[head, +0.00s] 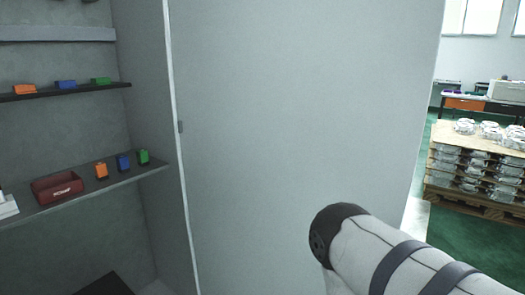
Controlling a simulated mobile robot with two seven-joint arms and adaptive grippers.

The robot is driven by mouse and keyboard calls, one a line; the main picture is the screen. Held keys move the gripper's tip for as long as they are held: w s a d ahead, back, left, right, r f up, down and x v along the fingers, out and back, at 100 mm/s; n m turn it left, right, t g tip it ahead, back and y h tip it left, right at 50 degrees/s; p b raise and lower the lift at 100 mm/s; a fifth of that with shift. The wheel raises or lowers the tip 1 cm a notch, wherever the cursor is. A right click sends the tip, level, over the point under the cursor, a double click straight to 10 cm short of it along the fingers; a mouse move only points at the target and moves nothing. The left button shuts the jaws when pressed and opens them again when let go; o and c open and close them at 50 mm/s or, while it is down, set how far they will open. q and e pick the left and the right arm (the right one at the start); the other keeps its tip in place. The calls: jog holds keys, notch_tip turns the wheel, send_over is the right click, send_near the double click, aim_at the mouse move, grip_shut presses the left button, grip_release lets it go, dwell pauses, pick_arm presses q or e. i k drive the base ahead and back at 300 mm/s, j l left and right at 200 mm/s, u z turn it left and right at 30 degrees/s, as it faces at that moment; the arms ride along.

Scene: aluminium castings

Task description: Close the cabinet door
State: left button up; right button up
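The cabinet (60,135) stands at the left with its inside open to view. The large pale panel that looks like the cabinet door (310,110) fills the middle of the head view. It stands open, reaching right from the cabinet's right side. Neither gripper shows.
Cabinet shelves hold small orange, blue and green blocks (123,162) and a dark red bin (57,188). At the right, beyond the panel, stands a pallet stack (470,172) of metal castings on a green floor. A bench (470,104) is behind it.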

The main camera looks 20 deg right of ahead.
aim_at(288, 110)
jog(key=k+l+u, duration=0.15)
jog(key=l, duration=0.2)
jog(key=k+l+u, duration=0.1)
jog(key=l, duration=0.25)
jog(key=k+l+u, duration=0.15)
jog(key=l, duration=0.2)
jog(key=k+l+u, duration=0.15)
jog(key=l, duration=0.2)
jog(key=l+u, duration=0.25)
jog(key=l, duration=0.45)
jog(key=k+l+u, duration=0.1)
jog(key=l+u, duration=0.2)
jog(key=l, duration=0.4)
jog(key=i+l+u, duration=0.2)
jog(key=l, duration=0.5)
jog(key=l+u, duration=0.25)
jog(key=l, duration=0.4)
